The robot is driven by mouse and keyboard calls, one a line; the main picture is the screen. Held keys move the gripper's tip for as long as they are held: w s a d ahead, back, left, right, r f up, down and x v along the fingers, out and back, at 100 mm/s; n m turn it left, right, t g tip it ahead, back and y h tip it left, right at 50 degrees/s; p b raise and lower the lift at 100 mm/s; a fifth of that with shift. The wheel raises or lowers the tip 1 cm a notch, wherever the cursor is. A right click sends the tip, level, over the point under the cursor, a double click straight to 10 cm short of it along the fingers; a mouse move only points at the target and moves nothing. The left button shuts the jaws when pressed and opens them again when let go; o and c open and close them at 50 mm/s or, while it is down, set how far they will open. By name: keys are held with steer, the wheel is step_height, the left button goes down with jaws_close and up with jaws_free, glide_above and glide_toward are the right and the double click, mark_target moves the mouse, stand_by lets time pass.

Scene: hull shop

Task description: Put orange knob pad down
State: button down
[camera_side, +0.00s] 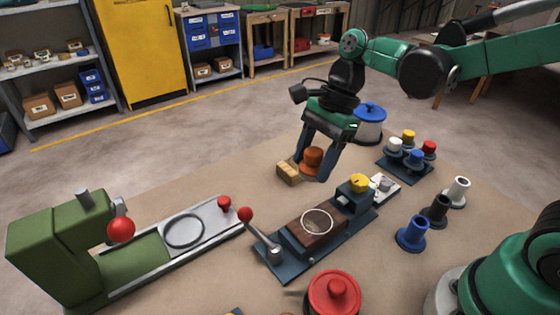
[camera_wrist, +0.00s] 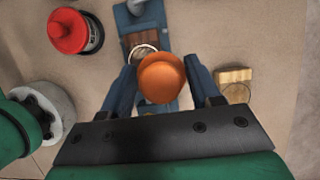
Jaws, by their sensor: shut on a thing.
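The orange knob pad (camera_side: 312,157) is between the two fingers of my gripper (camera_side: 310,169). It has a round orange knob on top and a wider part below. In the wrist view the orange knob (camera_wrist: 162,78) fills the gap between the fingers of my gripper (camera_wrist: 160,66), which are shut on it. The side view does not clearly show whether its underside touches the mat. The knob hides part of a dark blue fixture (camera_wrist: 172,38) behind it in the wrist view.
A small wooden block (camera_side: 287,172) lies just left of the pad. The blue fixture with a brown block (camera_side: 318,230) and yellow knob (camera_side: 359,182) stands in front. A blue-lidded pot (camera_side: 369,122) stands behind. Colored knobs (camera_side: 408,152) are at right. The mat on the left is partly clear.

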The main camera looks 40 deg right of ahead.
steer(key=w+d+r+m+t, duration=0.1)
steer(key=w+d+r+m, duration=0.25)
steer(key=d, duration=0.25)
steer(key=w+d+r+m+t+h, duration=0.1)
steer(key=w+d+r+m, duration=0.1)
steer(key=w+d+m, duration=0.3)
steer(key=w+d+r+m+t, duration=0.1)
steer(key=w+d+r+t, duration=0.1)
steer(key=d, duration=0.6)
steer(key=shift+n, duration=0.25)
steer(key=f, duration=1.9)
steer(key=shift+w+a, duration=0.15)
steer(key=shift+a, duration=0.05)
steer(key=shift+f, duration=0.2)
steer(key=shift+c, duration=0.9)
jaws_free()
steer(key=shift+r, duration=0.1)
